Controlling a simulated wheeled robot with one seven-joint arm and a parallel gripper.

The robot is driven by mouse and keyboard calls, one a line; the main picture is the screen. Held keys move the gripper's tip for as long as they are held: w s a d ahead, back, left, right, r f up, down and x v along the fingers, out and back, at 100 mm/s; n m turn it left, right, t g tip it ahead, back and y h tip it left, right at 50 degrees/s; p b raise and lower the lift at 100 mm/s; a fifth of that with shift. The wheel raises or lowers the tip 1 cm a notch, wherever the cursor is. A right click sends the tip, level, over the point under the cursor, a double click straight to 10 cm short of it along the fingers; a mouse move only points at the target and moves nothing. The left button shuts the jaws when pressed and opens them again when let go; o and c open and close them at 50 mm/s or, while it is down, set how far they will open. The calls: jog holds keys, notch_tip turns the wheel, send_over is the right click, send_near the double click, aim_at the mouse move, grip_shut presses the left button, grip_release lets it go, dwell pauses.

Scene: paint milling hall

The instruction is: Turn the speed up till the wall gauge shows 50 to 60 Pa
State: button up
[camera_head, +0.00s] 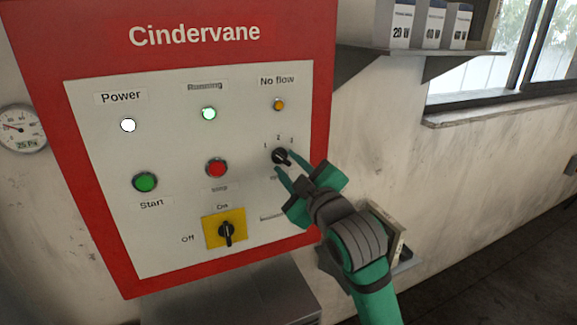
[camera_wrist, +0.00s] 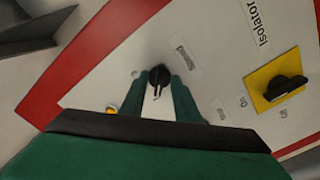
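The black speed knob (camera_head: 281,156) sits on the white panel under the "No flow" lamp, with the marks 1, 2 and 3 around it. Its exact setting is not clear. My gripper (camera_head: 284,161) reaches it from the lower right, one green finger on each side. In the wrist view the knob (camera_wrist: 158,75) is between the tips of my gripper (camera_wrist: 159,82). I cannot tell whether the fingers press on it. The round wall gauge (camera_head: 20,128) is at the left edge. Its needle points to the left side of the dial; the scale is too small to read.
The panel has a green Start button (camera_head: 145,182), a red button (camera_head: 216,168) and a black switch (camera_head: 227,231) on a yellow plate. The power and running lamps look lit. A shelf (camera_head: 410,50) with boxes juts out at upper right.

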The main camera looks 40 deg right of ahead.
jog(key=shift+w, duration=0.25)
grip_shut()
jog(key=m, duration=0.4)
jog(key=shift+w+a+f, duration=0.1)
jog(key=shift+m, duration=2.3)
